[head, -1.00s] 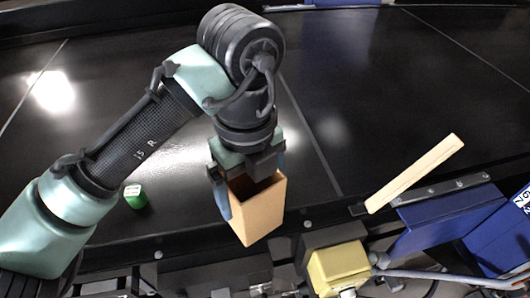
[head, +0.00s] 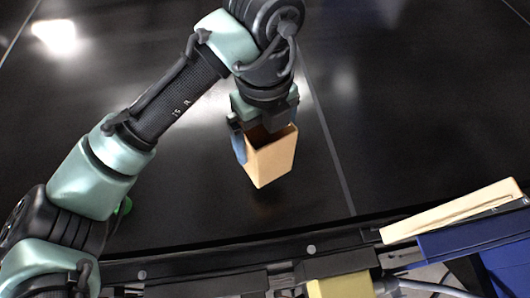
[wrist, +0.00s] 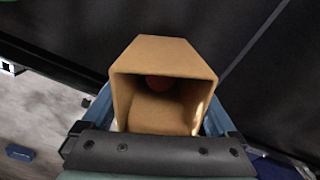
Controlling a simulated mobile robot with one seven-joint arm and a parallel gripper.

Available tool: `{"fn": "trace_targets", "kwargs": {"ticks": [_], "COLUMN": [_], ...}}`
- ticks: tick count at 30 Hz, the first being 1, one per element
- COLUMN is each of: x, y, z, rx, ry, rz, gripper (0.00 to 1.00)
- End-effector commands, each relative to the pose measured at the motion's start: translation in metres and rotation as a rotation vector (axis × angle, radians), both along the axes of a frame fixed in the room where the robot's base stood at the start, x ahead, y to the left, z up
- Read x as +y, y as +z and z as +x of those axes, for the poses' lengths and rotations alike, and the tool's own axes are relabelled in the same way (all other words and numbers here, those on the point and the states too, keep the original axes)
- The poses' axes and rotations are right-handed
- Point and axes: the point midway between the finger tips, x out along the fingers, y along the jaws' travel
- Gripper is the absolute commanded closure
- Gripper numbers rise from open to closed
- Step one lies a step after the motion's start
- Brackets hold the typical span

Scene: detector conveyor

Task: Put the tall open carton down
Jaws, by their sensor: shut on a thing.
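The tall open carton (head: 270,159) is tan, with its open top toward my gripper. My gripper (head: 264,138) is shut on it, with a blue finger showing along its left side. The carton appears over the black conveyor belt; I cannot tell whether its base touches. In the wrist view the carton (wrist: 165,88) fills the space between the blue fingers (wrist: 160,118), its open mouth facing the camera. A round reddish-brown spot or object shows inside; I cannot tell which.
The black belt (head: 420,120) is clear around the carton. A pale wooden bar (head: 452,210) lies at the right by a blue part (head: 470,238). A yellow block (head: 340,287) is at the front edge.

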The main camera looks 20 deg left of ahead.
Motion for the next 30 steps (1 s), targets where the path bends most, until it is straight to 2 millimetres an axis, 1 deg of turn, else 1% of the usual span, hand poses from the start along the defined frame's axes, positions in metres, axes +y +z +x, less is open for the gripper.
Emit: {"fn": "trace_targets", "kwargs": {"ticks": [1,7,12,15,23,26,27,28,30], "x": [-0.001,0.0,0.0,0.0,0.0,0.0,0.0,0.0,0.0], "y": [-0.006,-0.024,-0.047,-0.056,-0.058,-0.062,-0.062,-0.061,-0.061], "z": [-0.001,0.0,-0.001,0.0,0.0,0.0,0.0,0.0,0.0], "rx": [0.001,0.002,0.003,0.001,-0.001,-0.001,0.0,0.0,0.0], "ry": [0.002,0.002,0.003,0.001,0.0,0.0,0.0,0.0,0.0], "rz": [-0.004,0.0,-0.001,0.0,0.001,0.001,0.001,0.001,0.001], "gripper": [0.71,0.71,0.71,0.71,0.71,0.71,0.03,0.0,0.0]}}
